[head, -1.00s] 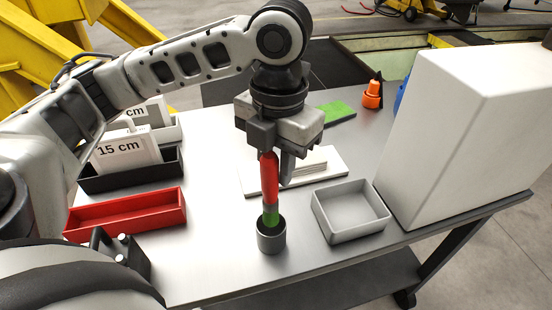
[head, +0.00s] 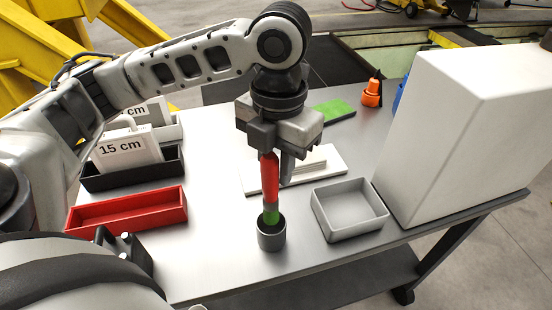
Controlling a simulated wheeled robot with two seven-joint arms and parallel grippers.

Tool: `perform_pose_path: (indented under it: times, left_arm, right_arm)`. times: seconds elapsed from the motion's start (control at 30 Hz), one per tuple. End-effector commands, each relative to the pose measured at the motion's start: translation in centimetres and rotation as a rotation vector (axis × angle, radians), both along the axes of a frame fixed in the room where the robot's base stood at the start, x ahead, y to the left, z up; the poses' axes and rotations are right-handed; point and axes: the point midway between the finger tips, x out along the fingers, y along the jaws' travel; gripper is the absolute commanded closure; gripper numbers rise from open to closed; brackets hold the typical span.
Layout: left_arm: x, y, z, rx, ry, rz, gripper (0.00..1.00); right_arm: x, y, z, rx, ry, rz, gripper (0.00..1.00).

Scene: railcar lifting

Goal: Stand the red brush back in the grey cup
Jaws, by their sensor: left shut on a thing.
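The red brush (head: 269,178) is upright, with a red handle, a grey band and a green lower end. My left gripper (head: 277,160) points down and is shut on the upper end of its handle. The dark grey cup (head: 271,237) stands on the table below it. The brush's green end is at the cup's mouth; its tip is hidden, and I cannot tell how deep it reaches. My right gripper is not in view.
A grey open tray (head: 350,210) stands right of the cup, with a large white box (head: 465,130) beyond it. A red tray (head: 128,211) and a black bin (head: 130,172) are at the left. A white board (head: 325,178) lies behind the brush.

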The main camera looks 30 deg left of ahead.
Motion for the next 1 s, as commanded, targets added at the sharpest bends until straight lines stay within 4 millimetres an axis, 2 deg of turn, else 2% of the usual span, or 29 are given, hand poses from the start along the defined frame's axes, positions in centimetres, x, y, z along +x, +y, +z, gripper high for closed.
perform_pose_path:
  times: [0.37,1.0]
  left_arm:
    - [0.0,0.0,-0.1,0.001,0.000,0.000,1.00]
    - [0.0,0.0,-1.7,0.001,0.001,0.000,1.00]
  right_arm:
    - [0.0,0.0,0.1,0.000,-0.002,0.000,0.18]
    - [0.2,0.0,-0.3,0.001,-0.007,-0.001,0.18]
